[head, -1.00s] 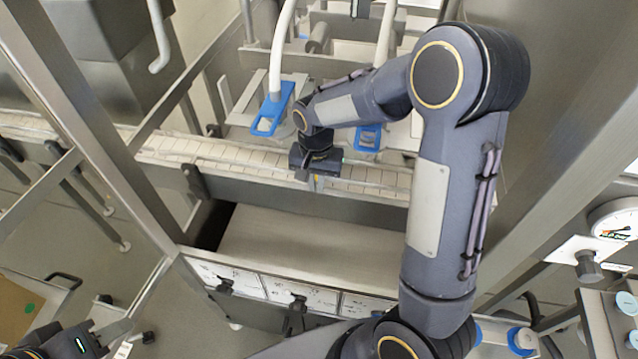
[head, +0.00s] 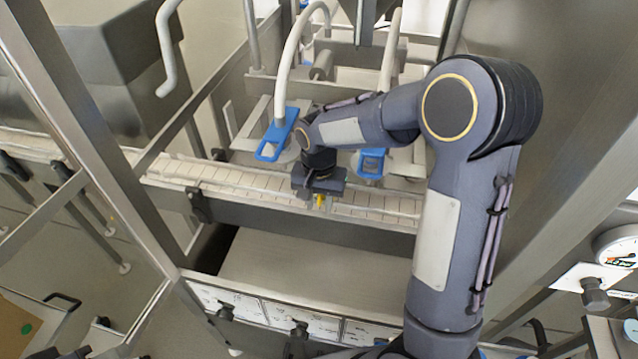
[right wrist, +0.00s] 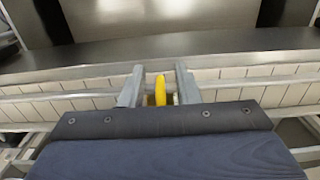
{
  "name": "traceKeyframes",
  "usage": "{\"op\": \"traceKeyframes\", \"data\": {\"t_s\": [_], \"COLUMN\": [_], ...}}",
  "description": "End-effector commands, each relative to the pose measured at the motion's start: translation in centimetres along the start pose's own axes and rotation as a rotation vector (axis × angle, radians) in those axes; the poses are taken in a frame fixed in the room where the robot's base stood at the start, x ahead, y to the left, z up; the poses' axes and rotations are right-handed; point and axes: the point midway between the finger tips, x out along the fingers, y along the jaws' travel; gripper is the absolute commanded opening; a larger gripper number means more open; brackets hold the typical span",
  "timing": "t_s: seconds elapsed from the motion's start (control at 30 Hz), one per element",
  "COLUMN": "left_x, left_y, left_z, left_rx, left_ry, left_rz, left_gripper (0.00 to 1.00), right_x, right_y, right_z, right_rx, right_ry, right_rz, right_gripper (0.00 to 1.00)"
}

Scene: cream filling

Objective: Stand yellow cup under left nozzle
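The yellow cup (head: 320,201) shows only as a small yellow patch under my right gripper (head: 319,203), over the conveyor. In the right wrist view a narrow yellow part of it (right wrist: 160,90) lies between the fingers of my right gripper (right wrist: 159,86), with gaps on both sides. The fingers look open around it; the rest is hidden by the gripper body. The left nozzle's white pipe (head: 289,62) curves down to a blue handle (head: 277,138), behind and left of my right gripper. Only a dark sliver of my left arm shows at the lower left edge.
The tiled conveyor (head: 231,179) runs across behind a metal rail. A second white pipe (head: 389,55) with a blue handle (head: 371,163) stands to the right. A bare light surface (head: 305,275) lies in front, above labelled drawer fronts (head: 300,320). A metal post (head: 100,165) rises at left.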

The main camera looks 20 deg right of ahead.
Motion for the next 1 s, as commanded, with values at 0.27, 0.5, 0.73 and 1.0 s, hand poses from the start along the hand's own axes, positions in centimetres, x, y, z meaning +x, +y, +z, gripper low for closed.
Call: {"op": "traceKeyframes", "data": {"t_s": [0.27, 0.5, 0.73, 1.0], "left_x": [0.3, 0.4, 0.4, 0.3], "left_y": [-0.1, -0.2, -0.2, -0.2], "left_z": [0.2, 0.2, 0.2, 0.2], "left_rx": [0.000, 0.000, 0.000, 0.000], "left_ry": [0.000, 0.000, 0.000, 0.000], "left_rz": [0.000, 0.000, 0.000, 0.000], "left_gripper": [0.36, 0.36, 0.36, 0.36], "right_x": [-6.1, -9.6, -10.3, -10.2], "right_y": [-0.1, 0.0, 0.0, 0.0], "right_z": [0.0, 0.0, 0.1, 0.1], "right_rx": [-0.002, -0.001, -0.001, -0.001], "right_ry": [0.005, 0.002, 0.000, 0.000], "right_rz": [-0.005, -0.003, -0.001, -0.001], "right_gripper": [0.29, 0.29, 0.29, 0.29]}}
